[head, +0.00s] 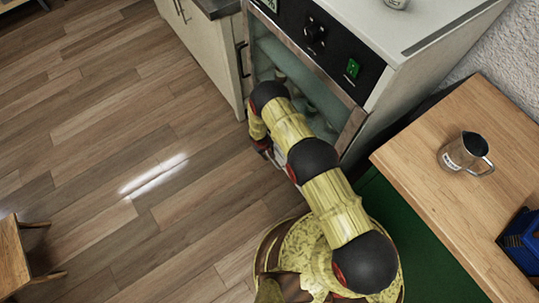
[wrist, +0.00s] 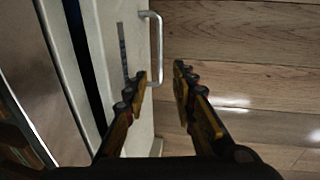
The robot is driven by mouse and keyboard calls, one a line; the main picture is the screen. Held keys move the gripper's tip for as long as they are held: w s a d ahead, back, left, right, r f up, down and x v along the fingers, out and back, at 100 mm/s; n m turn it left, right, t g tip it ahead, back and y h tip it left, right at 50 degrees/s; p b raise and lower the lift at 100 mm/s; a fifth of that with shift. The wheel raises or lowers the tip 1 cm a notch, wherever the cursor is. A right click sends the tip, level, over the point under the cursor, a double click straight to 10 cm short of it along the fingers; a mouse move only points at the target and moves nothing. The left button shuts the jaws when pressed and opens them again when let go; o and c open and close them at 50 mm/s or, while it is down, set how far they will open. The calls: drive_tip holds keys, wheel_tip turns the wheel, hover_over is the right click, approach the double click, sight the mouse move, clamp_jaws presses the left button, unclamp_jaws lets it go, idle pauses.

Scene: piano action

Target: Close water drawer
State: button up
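In the wrist view a pale drawer front (wrist: 107,30) with a light bar handle (wrist: 160,48) stands beside a dark gap, apart from the appliance body at the left. I take it for the water drawer; it is mostly hidden behind my arm in the head view. My gripper (wrist: 161,84) is open, with space between its fingers. The left finger overlaps the drawer front and the right finger is over the floor side, near the handle's lower end. I cannot tell whether a finger touches it. In the head view my gripper (head: 266,148) is low in front of the appliance.
The appliance has a dark control panel (head: 322,35) above a glass front (head: 290,62). A cabinet (head: 207,50) adjoins it at the left. A wooden counter (head: 430,130) with a metal jug (head: 463,153) is at the right. Wood floor (head: 110,130) is clear at left; a stool (head: 15,258) stands lower left.

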wheel_tip(320, 180, down, 8)
drive_tip(key=d+b, duration=0.1)
drive_tip(key=b, duration=0.2)
drive_tip(key=shift+w+r+b, duration=0.15)
drive_tip(key=shift+w+b, duration=0.2)
drive_tip(key=shift+w, duration=0.05)
drive_tip(key=shift+d, duration=0.1)
drive_tip(key=shift+c, duration=1.2)
drive_tip(key=c, duration=0.4)
clamp_jaws()
